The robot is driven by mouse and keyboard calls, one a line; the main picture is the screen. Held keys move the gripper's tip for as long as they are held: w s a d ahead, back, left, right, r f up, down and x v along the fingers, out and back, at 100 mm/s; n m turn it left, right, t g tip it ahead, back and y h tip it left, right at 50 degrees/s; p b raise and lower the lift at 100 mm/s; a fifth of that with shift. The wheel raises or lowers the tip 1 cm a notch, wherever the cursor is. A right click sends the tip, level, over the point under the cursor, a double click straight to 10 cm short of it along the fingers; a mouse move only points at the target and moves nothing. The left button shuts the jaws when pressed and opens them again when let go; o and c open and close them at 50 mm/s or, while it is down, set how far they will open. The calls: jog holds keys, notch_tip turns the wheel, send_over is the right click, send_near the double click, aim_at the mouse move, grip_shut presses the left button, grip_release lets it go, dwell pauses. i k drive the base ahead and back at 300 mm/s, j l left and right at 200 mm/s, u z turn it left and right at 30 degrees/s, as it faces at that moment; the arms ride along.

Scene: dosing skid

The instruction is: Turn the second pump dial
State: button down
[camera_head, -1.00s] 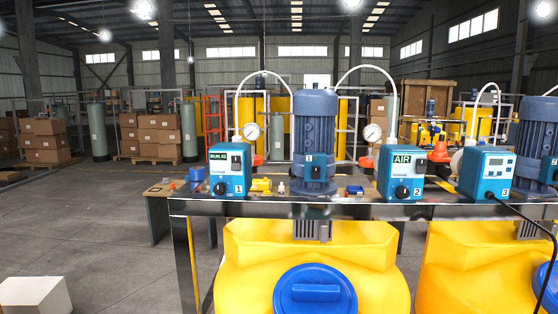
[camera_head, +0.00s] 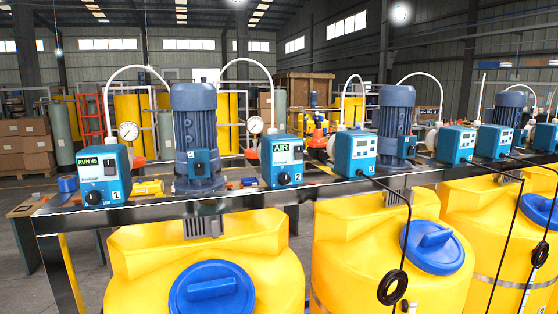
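The second pump (camera_head: 282,162) is a blue box marked 2 on the skid's metal shelf, left of centre. Its display reads AIR. Its black dial (camera_head: 284,179) sits low on the front face, and I cannot make out its setting. A pressure gauge (camera_head: 255,125) and a white hose (camera_head: 246,61) are beside and above it. The first pump (camera_head: 103,174), marked 1, stands to the left with its display reading RUN 45. My gripper is not in view.
A tall blue motor (camera_head: 195,130) stands between pumps 1 and 2. Pump 3 (camera_head: 352,153) and more pumps continue to the right. Yellow tanks with blue lids (camera_head: 211,289) fill the space below the shelf (camera_head: 150,208). Black cables (camera_head: 396,240) hang at the right.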

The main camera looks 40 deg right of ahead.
aim_at(284, 178)
jog(key=l+z, duration=0.35)
jog(key=i+l+z, duration=0.1)
jog(key=l+z, duration=0.3)
